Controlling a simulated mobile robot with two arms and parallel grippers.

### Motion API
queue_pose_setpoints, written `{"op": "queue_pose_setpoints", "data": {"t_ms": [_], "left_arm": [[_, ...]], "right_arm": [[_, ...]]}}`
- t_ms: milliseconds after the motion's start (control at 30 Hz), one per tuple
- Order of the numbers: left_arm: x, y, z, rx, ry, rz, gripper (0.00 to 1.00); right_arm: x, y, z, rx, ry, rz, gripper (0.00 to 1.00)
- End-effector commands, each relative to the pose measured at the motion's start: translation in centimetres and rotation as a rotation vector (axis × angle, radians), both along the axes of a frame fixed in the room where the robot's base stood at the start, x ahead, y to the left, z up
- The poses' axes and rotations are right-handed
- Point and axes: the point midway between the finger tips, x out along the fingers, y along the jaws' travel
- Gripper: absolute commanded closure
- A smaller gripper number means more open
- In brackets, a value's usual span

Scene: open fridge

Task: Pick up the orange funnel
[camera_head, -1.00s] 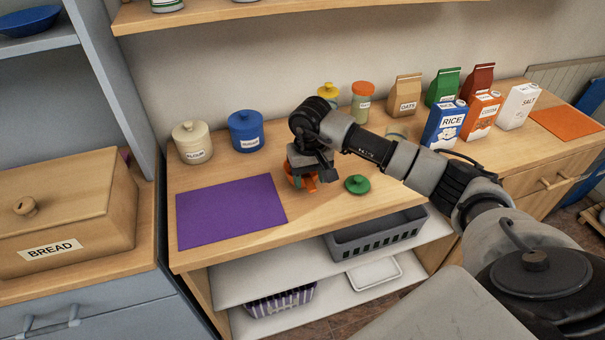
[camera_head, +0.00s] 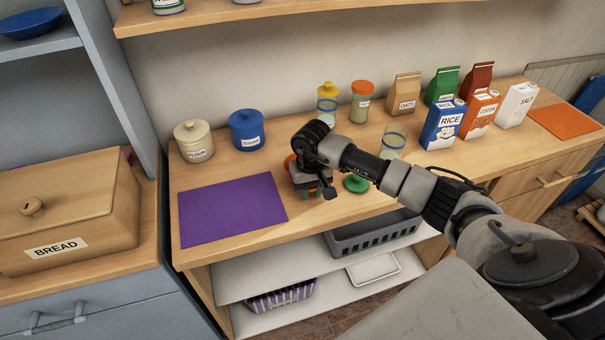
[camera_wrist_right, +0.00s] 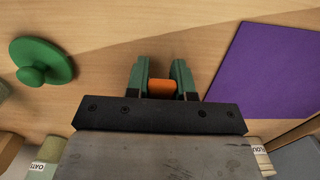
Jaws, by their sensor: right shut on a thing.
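My right gripper (camera_head: 310,190) points down over the wooden counter, just right of the purple mat. In the right wrist view its two green-grey fingers (camera_wrist_right: 161,84) are shut on the orange funnel (camera_wrist_right: 161,88), and only a small orange part shows between them. In the head view a bit of the orange funnel (camera_head: 289,162) shows at the gripper's left side; the rest is hidden behind the gripper and wrist. I cannot tell whether the funnel touches the counter. My left gripper is not in view.
A green lid (camera_head: 356,184) lies right of the gripper. The purple mat (camera_head: 232,210) is bare. Flour (camera_head: 194,141) and blue sugar (camera_head: 246,130) canisters stand behind it. Glass jars, a rice box (camera_head: 444,125) and other packages stand behind and right. The counter's front edge is close.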

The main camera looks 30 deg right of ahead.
Motion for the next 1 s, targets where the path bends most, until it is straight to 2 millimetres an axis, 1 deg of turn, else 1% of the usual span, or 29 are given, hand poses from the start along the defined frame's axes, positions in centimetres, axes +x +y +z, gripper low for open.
{"op": "queue_pose_setpoints", "data": {"t_ms": [367, 533, 667, 800, 1000], "left_arm": [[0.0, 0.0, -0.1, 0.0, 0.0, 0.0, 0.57], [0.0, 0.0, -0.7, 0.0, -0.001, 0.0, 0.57], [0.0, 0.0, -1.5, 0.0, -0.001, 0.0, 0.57], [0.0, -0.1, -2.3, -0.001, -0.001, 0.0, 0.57], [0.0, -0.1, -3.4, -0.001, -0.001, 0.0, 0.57]], "right_arm": [[0.1, 0.0, 0.3, -0.001, -0.003, 0.0, 1.0], [0.1, -0.1, 1.7, -0.001, -0.005, 0.0, 1.0], [0.1, -0.1, 4.0, -0.002, -0.008, 0.001, 1.0], [-1.7, -3.0, 5.7, -0.007, -0.003, -0.005, 1.0], [-4.2, -6.6, 8.4, -0.005, -0.003, -0.003, 1.0]]}}
